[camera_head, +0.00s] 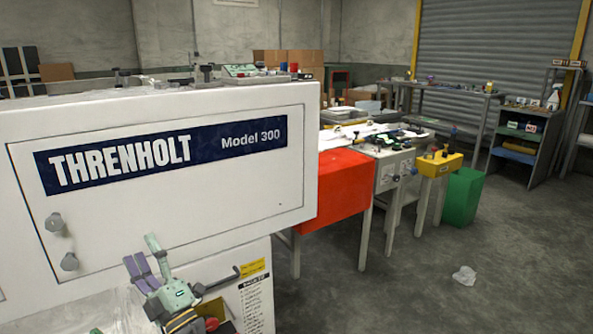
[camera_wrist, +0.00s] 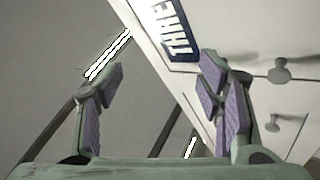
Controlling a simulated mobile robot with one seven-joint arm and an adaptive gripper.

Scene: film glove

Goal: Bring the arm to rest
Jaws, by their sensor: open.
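My gripper (camera_head: 141,266) shows low in the head view, in front of the white Threnholt Model 300 machine (camera_head: 255,185). It is green with purple finger pads. In the wrist view my gripper (camera_wrist: 161,84) has its two fingers spread well apart, with nothing between them. Behind the fingers there, the machine's white panel (camera_wrist: 262,95) and part of its blue label (camera_wrist: 178,30) appear tilted. The gripper looks clear of the panel, though the exact gap is hard to judge.
Two grey knobs (camera_head: 54,222) stick out of the machine's front panel. A red box-like unit (camera_head: 335,190), a yellow unit (camera_head: 440,165) and a green bin (camera_head: 462,197) stand to the right. Crumpled clear film (camera_head: 464,275) lies on the otherwise open concrete floor (camera_head: 400,290).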

